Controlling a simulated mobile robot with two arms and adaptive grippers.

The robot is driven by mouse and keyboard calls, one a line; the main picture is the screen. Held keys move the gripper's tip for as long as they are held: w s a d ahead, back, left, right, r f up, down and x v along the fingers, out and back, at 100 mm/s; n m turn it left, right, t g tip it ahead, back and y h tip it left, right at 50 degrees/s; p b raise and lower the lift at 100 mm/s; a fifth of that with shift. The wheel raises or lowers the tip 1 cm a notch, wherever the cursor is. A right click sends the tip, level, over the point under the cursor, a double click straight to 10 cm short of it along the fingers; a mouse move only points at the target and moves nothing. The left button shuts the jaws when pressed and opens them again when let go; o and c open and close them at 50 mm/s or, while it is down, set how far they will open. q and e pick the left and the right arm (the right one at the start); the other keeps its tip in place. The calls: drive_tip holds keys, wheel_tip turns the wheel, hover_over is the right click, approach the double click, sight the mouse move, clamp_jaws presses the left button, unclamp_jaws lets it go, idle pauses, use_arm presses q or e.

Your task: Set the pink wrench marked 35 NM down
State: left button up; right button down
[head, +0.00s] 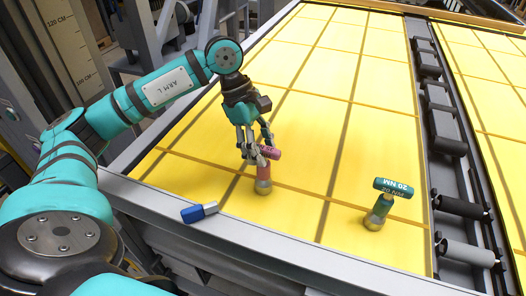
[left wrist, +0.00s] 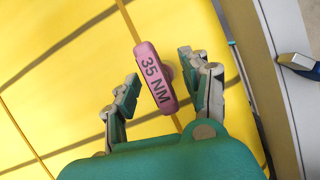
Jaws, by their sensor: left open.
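The pink wrench marked 35 NM (head: 263,174) stands upright on the yellow panel (head: 330,130), its metal foot on the surface. My left gripper (head: 258,153) is directly above and around its pink top bar. In the left wrist view the pink wrench (left wrist: 155,78) lies between the two fingers of the left gripper (left wrist: 160,92), which are apart with gaps on both sides. Its lower part is hidden there under the bar. My right gripper is not in either view.
A teal wrench marked 20 NM (head: 385,200) stands on the panel to the right. A blue marker-like item (head: 199,213) lies on the grey front edge, and also shows in the left wrist view (left wrist: 300,66). A dark rail with rollers (head: 450,160) runs along the right. Panel between wrenches is clear.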

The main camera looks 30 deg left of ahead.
use_arm(q)
drive_tip(key=b+v, duration=0.1)
drive_tip(key=v, duration=0.9)
drive_tip(key=shift+r, duration=0.3)
drive_tip(key=shift+a, duration=0.1)
